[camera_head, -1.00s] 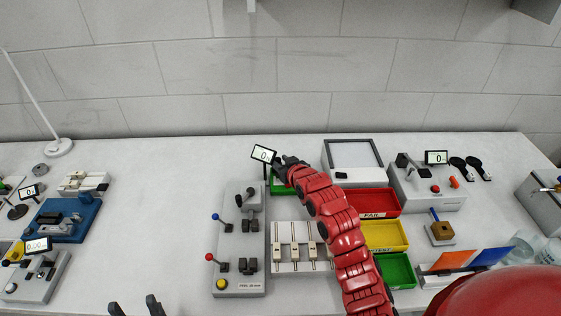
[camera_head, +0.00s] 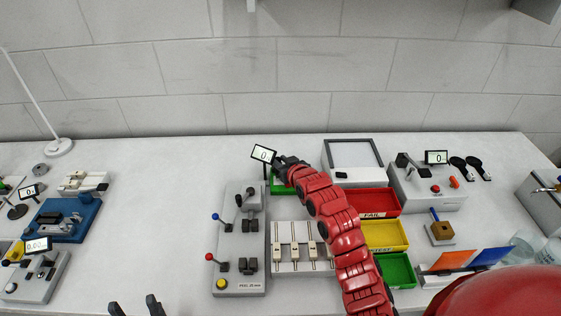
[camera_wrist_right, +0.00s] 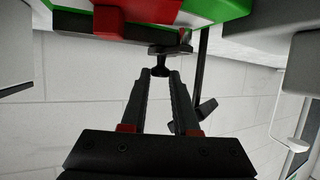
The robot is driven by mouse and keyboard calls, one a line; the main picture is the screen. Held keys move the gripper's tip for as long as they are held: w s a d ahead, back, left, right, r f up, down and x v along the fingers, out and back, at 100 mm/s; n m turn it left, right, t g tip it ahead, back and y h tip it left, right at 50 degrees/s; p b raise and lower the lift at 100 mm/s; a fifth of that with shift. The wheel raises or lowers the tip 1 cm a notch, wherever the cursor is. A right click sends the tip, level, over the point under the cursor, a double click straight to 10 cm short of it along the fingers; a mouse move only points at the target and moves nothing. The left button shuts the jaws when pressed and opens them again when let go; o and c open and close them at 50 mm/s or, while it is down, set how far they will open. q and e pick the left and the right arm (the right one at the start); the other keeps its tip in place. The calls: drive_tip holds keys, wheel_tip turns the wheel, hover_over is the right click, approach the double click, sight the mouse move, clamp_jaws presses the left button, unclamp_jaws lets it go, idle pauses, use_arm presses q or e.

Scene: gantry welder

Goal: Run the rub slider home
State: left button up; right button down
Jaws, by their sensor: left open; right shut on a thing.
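My right gripper (camera_wrist_right: 163,76) is shut on a small black knob (camera_wrist_right: 159,53) in the right wrist view. The knob sits beneath a green, white and red part (camera_wrist_right: 180,15) at the top of that view; I cannot tell how they join, or which part is the rub slider. In the head view my right gripper (camera_head: 280,168) is at the back of the bench beside a small display reading 0 (camera_head: 263,153). A green part (camera_head: 280,188) shows just in front of it, partly hidden by my arm. My left gripper (camera_head: 136,306) is open and empty at the bottom edge.
A grey lever panel (camera_head: 238,250) and a white rack (camera_head: 290,266) stand in front. Red (camera_head: 371,202), yellow (camera_head: 385,236) and green (camera_head: 395,270) trays lie right of my red arm.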

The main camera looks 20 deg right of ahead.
idle(0.6)
drive_tip(key=d+b, duration=0.1)
drive_tip(key=d, duration=0.1)
drive_tip(key=s+d, duration=0.1)
drive_tip(key=d, duration=0.1)
drive_tip(key=shift+s+d+b, duration=0.15)
drive_tip(key=shift+d+b, duration=0.15)
drive_tip(key=shift+b, duration=0.05)
drive_tip(key=shift+r, duration=0.1)
drive_tip(key=c, duration=0.9)
unclamp_jaws()
drive_tip(key=shift+c, duration=0.2)
drive_tip(key=shift+s+a, duration=0.1)
